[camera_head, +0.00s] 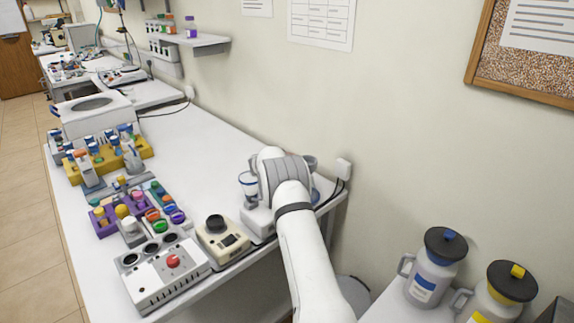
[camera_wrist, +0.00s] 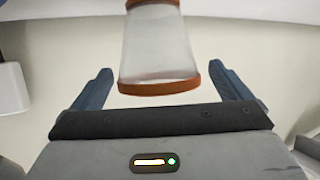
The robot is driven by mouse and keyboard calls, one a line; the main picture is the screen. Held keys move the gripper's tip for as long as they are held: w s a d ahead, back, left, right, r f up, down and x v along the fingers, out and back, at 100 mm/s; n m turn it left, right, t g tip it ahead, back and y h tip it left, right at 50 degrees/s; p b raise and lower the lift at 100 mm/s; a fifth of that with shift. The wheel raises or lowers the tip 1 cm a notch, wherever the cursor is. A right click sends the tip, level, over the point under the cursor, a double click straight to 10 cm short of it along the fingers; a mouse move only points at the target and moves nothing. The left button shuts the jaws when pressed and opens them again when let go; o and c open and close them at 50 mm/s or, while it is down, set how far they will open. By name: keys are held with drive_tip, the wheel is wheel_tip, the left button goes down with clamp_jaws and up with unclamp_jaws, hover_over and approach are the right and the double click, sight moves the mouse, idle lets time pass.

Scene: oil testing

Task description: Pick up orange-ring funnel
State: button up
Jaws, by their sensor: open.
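The orange-ring funnel (camera_wrist: 160,48) shows in the wrist view as a pale, translucent body with an orange band at its upper end and a wider orange rim below. My gripper (camera_wrist: 160,70) is open, with one dark finger on each side of the funnel and clear gaps between. The fingers do not appear to touch it. In the head view my arm hides the gripper's fingers, and I cannot make out the funnel there.
A blue-ringed clear vessel (camera_head: 249,186) stands left of my arm. A beige device (camera_head: 222,238), a white control box (camera_head: 166,272) and coloured racks crowd the bench's near left. The wall is close on the right. Two jugs, one blue-labelled (camera_head: 432,272), stand at lower right.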

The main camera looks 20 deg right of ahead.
drive_tip(key=shift+w+d, duration=0.15)
drive_tip(key=shift+d, duration=0.05)
drive_tip(key=shift+f, duration=0.1)
drive_tip(key=c, duration=1.1)
